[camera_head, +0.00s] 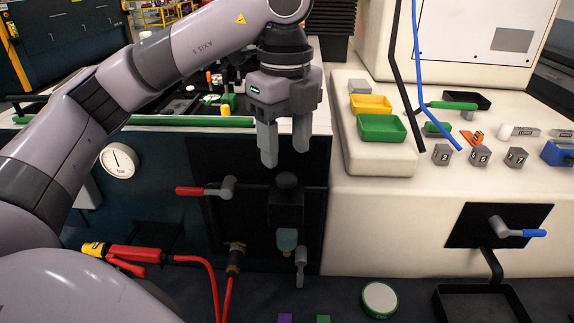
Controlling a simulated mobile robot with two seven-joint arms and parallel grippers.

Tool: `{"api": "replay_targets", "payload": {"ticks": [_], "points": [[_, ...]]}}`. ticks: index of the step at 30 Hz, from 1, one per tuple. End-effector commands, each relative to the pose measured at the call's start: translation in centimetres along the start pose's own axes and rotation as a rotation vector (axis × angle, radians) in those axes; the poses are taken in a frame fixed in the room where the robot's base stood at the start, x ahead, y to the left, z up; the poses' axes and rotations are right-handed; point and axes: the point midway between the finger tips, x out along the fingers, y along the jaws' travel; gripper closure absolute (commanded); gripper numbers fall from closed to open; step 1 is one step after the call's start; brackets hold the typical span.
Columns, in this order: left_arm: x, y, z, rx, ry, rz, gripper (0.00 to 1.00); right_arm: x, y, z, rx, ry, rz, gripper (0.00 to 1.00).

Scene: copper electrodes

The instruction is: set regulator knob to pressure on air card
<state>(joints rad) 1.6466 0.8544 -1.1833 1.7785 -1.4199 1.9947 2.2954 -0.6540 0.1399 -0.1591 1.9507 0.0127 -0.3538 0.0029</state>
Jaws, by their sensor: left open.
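The black regulator knob (287,181) sits on top of a dark regulator body (286,210) on the front panel, below the bench edge. A clear-looking bowl (287,239) hangs under the body. My left gripper (285,156) points down just above the knob, with its two grey fingers apart and nothing between them. A gap shows between the fingertips and the knob. A round white gauge (119,160) with a dark needle is on the panel at the left; its scale is too small to read. I cannot make out an air card. My right gripper is not in view.
A red-handled valve (205,190) is just left of the regulator. Red hoses (213,285) run below it. The cream machine (375,230) stands close on the right, carrying yellow (370,104) and green trays (381,127). A blue-handled valve (520,232) is farther right.

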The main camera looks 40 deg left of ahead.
Motion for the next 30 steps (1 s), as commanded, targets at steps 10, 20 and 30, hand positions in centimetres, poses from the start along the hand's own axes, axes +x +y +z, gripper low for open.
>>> {"api": "replay_targets", "payload": {"ticks": [10, 20, 30], "points": [[4.1, 0.0, 0.0, 0.002, 0.000, -0.001, 0.46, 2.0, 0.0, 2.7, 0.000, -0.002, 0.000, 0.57], [4.5, -0.1, 0.0, 0.002, 0.001, -0.001, 0.46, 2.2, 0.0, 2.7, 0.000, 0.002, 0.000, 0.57], [4.6, -0.1, 0.0, 0.002, 0.001, -0.001, 0.59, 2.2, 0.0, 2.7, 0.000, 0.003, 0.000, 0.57]]}}
